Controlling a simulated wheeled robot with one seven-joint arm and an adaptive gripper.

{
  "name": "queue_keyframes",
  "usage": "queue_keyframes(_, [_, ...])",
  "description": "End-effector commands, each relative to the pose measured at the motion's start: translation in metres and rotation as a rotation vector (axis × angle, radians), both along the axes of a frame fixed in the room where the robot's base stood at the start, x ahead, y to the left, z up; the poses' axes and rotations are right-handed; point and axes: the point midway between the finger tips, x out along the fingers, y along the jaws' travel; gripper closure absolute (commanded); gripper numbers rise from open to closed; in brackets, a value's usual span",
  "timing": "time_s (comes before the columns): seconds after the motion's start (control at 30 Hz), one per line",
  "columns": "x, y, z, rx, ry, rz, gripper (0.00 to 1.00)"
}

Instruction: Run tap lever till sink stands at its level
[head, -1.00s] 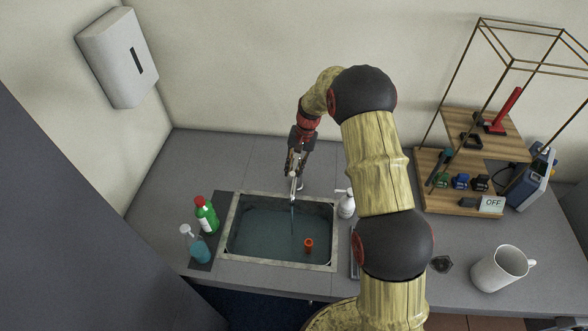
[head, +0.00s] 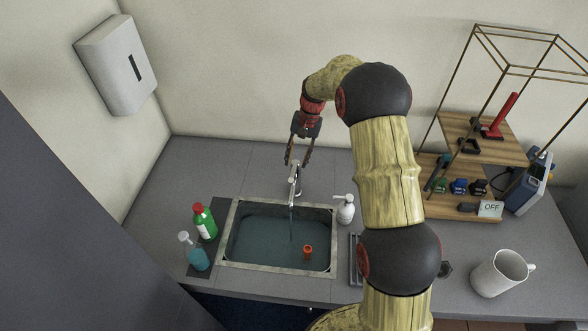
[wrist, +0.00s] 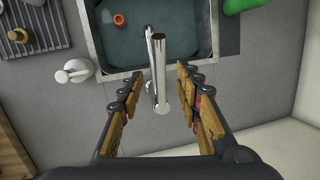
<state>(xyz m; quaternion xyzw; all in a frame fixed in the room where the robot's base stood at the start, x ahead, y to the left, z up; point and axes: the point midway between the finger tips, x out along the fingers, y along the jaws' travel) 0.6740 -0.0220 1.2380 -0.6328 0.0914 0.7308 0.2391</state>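The chrome tap (head: 295,184) stands behind the sink (head: 232,262). A thin stream of water runs from its spout into the basin. Teal water (head: 265,240) stands in the sink, with a small orange cup-like object (head: 307,251) in it. In the wrist view the tap (wrist: 161,105) and its slim lever (wrist: 150,45) lie between the open fingers, with gaps on both sides. My gripper (head: 299,162) is open and empty, behind and above the tap. It also shows in the wrist view (wrist: 158,85). Any level mark in the sink cannot be made out.
A green bottle (head: 205,222) and a blue spray bottle (head: 195,254) stand left of the sink. A white soap dispenser (head: 346,210) stands at its right. A white mug (head: 499,273) and a wooden shelf stand (head: 490,150) are farther right. Counter behind the tap is clear.

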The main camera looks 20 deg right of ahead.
Motion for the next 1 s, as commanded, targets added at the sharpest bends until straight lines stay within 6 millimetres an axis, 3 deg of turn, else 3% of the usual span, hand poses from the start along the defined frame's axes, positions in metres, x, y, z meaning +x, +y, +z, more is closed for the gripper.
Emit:
queue_keyframes(0.1, [0.002,-0.005,0.019,-0.001,-0.003,-0.001,0.65])
queue_keyframes(0.3, [0.003,-0.009,0.035,-0.001,-0.001,-0.001,0.65])
queue_keyframes(1.0, [0.003,-0.009,0.036,0.000,0.000,-0.001,0.65])
